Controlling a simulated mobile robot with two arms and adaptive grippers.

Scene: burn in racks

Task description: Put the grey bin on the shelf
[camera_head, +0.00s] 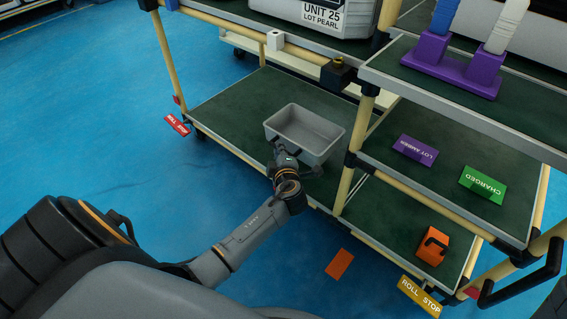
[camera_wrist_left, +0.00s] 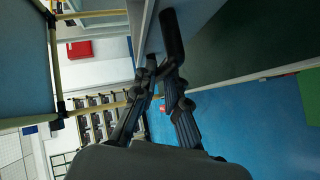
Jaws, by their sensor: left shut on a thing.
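The grey bin (camera_head: 322,147) is an empty open-topped box at the lower green shelf (camera_head: 232,105) of the rack, near its front edge. I cannot tell whether it rests fully on the shelf or hangs slightly above it. My left gripper (camera_head: 286,158) reaches in from the front and is shut on the bin's near wall. In the left wrist view the fingers (camera_wrist_left: 165,72) close on either side of the grey bin wall (camera_wrist_left: 143,22). The finger contact is partly hidden in the head view. My right gripper is not in view.
A rack post (camera_head: 345,190) stands right of the bin. The right-hand shelves hold a purple stand (camera_head: 440,65), a purple card (camera_head: 416,150), a green card (camera_head: 483,185) and an orange block (camera_head: 432,246). A grey unit (camera_head: 335,18) sits above. The lower shelf left of the bin is clear.

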